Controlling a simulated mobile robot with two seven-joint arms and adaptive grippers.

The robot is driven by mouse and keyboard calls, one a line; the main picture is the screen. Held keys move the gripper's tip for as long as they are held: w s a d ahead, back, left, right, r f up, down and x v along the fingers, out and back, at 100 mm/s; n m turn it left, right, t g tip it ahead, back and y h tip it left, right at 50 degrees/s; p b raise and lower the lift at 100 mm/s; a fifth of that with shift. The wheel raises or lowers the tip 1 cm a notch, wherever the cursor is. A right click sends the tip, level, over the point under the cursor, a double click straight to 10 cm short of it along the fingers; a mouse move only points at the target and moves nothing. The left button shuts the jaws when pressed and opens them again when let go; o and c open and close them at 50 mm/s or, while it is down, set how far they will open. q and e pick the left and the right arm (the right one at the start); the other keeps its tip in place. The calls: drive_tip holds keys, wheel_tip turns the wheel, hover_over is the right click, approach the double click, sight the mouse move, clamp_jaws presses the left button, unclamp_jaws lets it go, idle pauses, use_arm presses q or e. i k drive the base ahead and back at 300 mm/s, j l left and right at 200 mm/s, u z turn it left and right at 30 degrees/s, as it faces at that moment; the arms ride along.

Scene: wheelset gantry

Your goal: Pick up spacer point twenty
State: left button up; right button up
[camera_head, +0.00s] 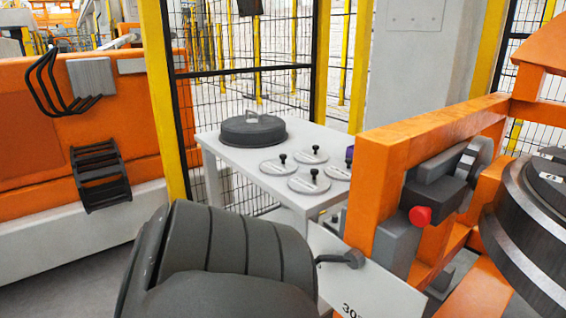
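Several flat light-grey discs with black knobs, which look like the spacers, lie on the white table in the head view. One spacer (273,168) is at the left, one (300,158) at the back, one (303,187) at the front and one (336,174) at the right. No size marks on them are readable, so I cannot tell which is point twenty. Neither of my grippers shows in this view.
A large dark round lidded part (252,133) with a handle stands on the white table (222,150). An orange frame (376,190) with a red knob (420,216) rises right of the table. A large dark ribbed body (225,250) fills the lower middle. Yellow-posted mesh fencing stands behind.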

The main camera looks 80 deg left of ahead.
sight(338, 172)
drive_tip(key=k+j+u, duration=0.2)
drive_tip(key=j+u, duration=0.2)
drive_tip(key=j, duration=1.15)
drive_tip(key=j+u, duration=0.4)
drive_tip(key=j, duration=1.15)
